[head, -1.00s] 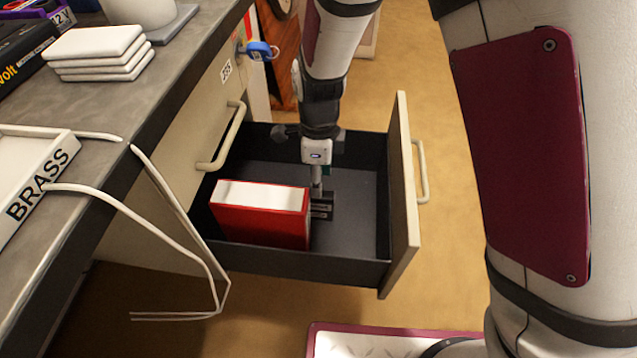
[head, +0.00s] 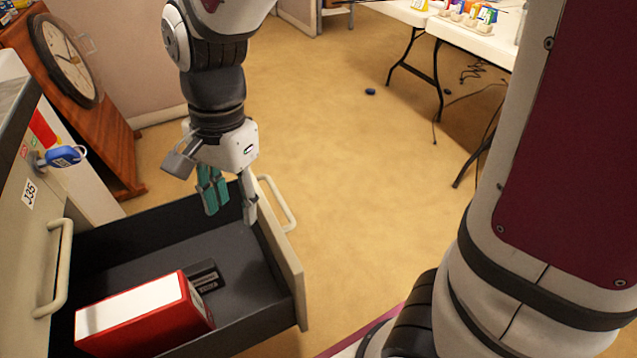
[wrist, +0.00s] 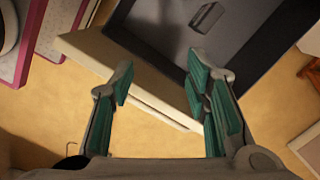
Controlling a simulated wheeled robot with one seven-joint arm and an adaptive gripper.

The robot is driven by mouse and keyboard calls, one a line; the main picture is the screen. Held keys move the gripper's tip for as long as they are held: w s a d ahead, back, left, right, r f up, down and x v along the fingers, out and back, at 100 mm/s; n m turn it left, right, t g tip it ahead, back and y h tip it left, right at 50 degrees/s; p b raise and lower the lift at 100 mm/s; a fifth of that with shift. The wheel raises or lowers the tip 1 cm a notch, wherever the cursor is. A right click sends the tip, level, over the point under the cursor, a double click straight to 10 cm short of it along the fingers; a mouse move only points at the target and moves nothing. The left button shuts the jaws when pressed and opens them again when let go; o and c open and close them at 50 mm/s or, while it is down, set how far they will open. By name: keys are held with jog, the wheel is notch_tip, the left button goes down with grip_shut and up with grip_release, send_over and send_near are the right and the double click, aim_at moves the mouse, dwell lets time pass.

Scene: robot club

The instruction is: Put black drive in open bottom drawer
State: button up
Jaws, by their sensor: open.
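The black drive (head: 207,279) lies on the floor of the open bottom drawer (head: 283,262), close beside a red and white box (head: 190,318). In the wrist view a small dark piece that looks like the drive (wrist: 208,17) lies on the drawer floor, near the top edge. My gripper (head: 230,203) is open and empty, over the front part of the drawer near its front panel and apart from the drive. In the wrist view the open fingers (wrist: 165,80) straddle the pale front panel (wrist: 150,98).
A blue padlock or tag (head: 62,156) hangs on the cabinet at left, above a closed drawer's handle (head: 58,265). A wooden clock (head: 68,60) stands behind. A white table (head: 480,42) is at the far right.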

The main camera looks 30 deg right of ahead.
jog(key=s+d+r+n, duration=0.2)
jog(key=s+d+n, duration=0.1)
jog(key=s, duration=0.4)
jog(key=s+d+r+n, duration=0.2)
jog(key=s+d+n, duration=0.2)
jog(key=s, duration=0.3)
jog(key=s+d+r+n+h, duration=0.1)
jog(key=s+d+r+n, duration=0.2)
jog(key=s, duration=0.4)
jog(key=shift+d+n+t, duration=0.3)
jog(key=shift+d+n, duration=0.2)
jog(key=shift+d, duration=0.6)
jog(key=shift+r, duration=0.15)
notch_tip(320, 180, up, 31)
jog(key=t+p, duration=0.4)
jog(key=p, duration=2.5)
jog(key=shift+d, duration=0.35)
